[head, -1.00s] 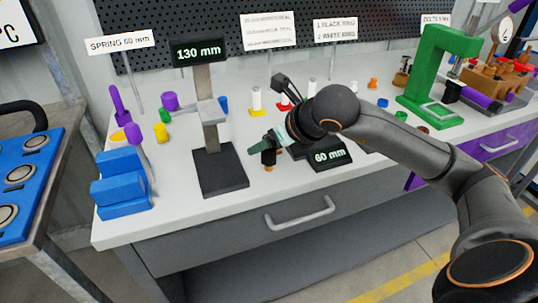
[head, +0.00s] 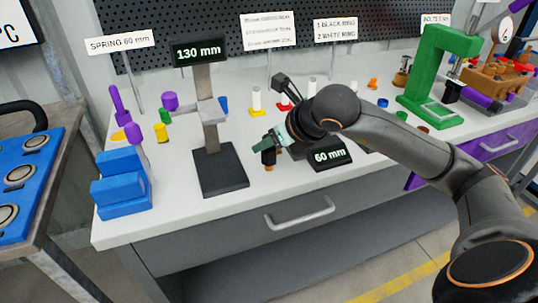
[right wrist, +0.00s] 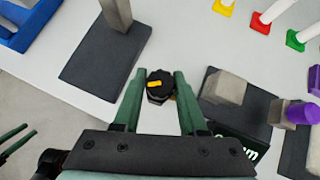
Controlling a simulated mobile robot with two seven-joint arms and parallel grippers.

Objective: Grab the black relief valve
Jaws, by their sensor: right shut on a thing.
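The black relief valve (head: 268,157) has a dark ribbed body with a brass-coloured lower end, near the front middle of the white bench. My right gripper (head: 267,148) is at its upper part, shut on it. In the right wrist view the valve (right wrist: 158,88) shows a black knob with a yellow mark on top, between the two green fingertips of the right gripper (right wrist: 157,78). I cannot tell whether its lower end touches the bench. Two green fingers, seemingly my left gripper (right wrist: 17,139), show at the left edge of the right wrist view; their opening is unclear.
The 130 mm gauge stand (head: 220,170) is left of the valve, and the 60 mm block (head: 329,156) is close on its right. Blue blocks (head: 122,182) stand at the left end. The bench front before the valve is clear.

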